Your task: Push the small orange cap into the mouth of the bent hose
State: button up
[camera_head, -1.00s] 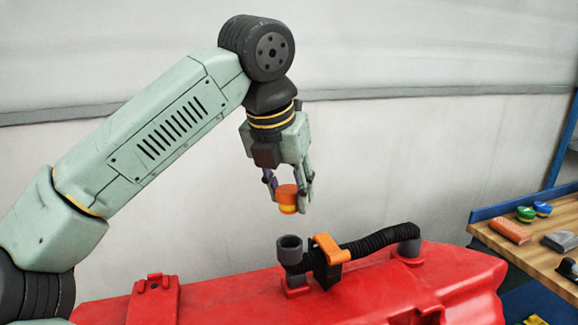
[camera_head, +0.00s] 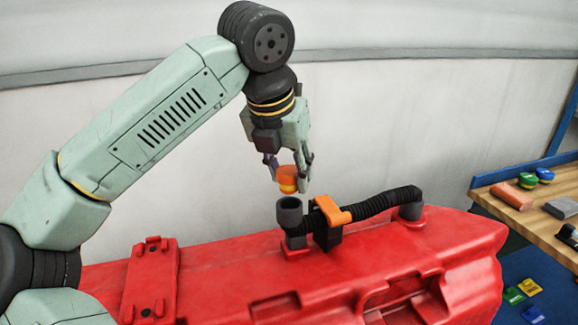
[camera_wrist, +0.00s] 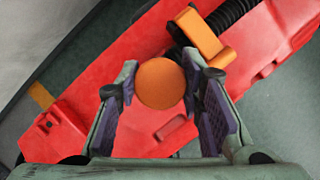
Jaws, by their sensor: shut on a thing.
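In the wrist view the cap (camera_wrist: 160,83) shows as a round orange disc between the two fingers of my gripper (camera_wrist: 157,86). The bent hose (camera_head: 375,204) is black and ribbed, with a grey upright mouth (camera_head: 289,210) at its left end. The cap is above this mouth, with a small gap in the head view. In the wrist view the mouth is hidden behind the cap and fingers.
An orange clamp (camera_head: 331,210) holds the hose just right of the mouth. The hose lies on a red tank (camera_head: 210,285). A wooden bench (camera_head: 515,208) with coloured caps and blocks stands at the right. Several coloured items lie on the floor at the lower right.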

aim_at(289, 190)
dwell(0.4)
jog(key=shift+f+b, duration=0.65)
jog(key=shift+f, duration=0.05)
jog(key=shift+f, duration=0.15)
jog(key=shift+f+b, duration=0.55)
jog(key=shift+b, duration=0.1)
jog(key=shift+f, duration=0.15)
jog(key=shift+f+b, duration=0.15)
jog(key=shift+b, duration=0.15)
jog(key=shift+s+f, duration=0.1)
jog(key=shift+f, duration=0.05)
jog(key=shift+f+b, duration=0.25)
jog(key=shift+b, duration=0.05)
jog(key=shift+r, duration=0.1)
dwell(0.5)
